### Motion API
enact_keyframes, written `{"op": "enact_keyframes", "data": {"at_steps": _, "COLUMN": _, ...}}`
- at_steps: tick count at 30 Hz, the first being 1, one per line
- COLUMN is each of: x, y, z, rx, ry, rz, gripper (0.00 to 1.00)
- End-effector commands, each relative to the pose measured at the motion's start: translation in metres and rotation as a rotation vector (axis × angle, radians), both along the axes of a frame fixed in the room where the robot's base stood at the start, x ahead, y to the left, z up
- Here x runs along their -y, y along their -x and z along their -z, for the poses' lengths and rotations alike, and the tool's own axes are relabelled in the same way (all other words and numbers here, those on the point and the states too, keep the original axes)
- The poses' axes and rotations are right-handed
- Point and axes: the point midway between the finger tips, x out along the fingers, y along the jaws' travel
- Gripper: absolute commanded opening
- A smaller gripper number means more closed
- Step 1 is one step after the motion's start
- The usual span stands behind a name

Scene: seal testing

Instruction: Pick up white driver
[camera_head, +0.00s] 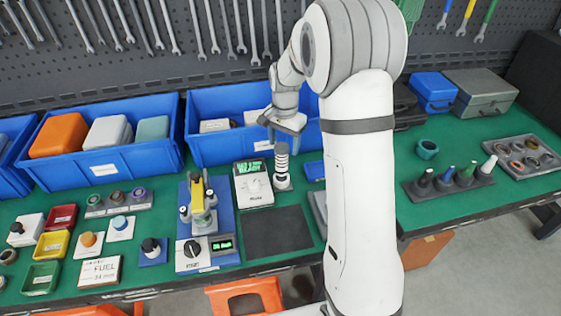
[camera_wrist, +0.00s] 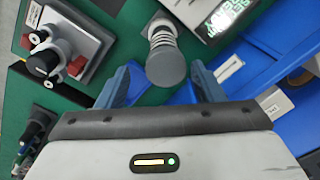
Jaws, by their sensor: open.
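My gripper (camera_head: 285,128) is open, its jaws pointing down just above an upright post with white and dark rings and a grey top (camera_head: 282,165). In the wrist view the round grey top (camera_wrist: 166,68) shows between and slightly beyond my two spread fingers (camera_wrist: 160,85); no grip on it shows. I cannot tell whether this ringed post is the white driver. A white cone-shaped piece (camera_head: 489,167) also stands at the right end of a dark rack on the right of the bench, far from my gripper.
A white meter with a green display (camera_head: 253,183) stands close left of the ringed post. A blue bin (camera_head: 222,150) is right behind it. A yellow-handled press (camera_head: 197,195) stands farther left. A dark mat (camera_head: 278,232) lies clear in front.

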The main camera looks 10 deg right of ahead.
Motion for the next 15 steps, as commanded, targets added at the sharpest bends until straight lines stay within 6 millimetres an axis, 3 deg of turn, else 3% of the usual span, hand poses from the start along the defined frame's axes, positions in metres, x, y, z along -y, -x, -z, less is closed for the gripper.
{"op": "enact_keyframes", "data": {"at_steps": 9, "x": -0.006, "y": -0.003, "z": 0.042, "rx": -0.004, "ry": 0.000, "rz": -0.003, "gripper": 0.61}}
{"op": "enact_keyframes", "data": {"at_steps": 15, "x": -0.006, "y": -0.004, "z": 0.058, "rx": 0.000, "ry": 0.000, "rz": -0.003, "gripper": 0.61}}
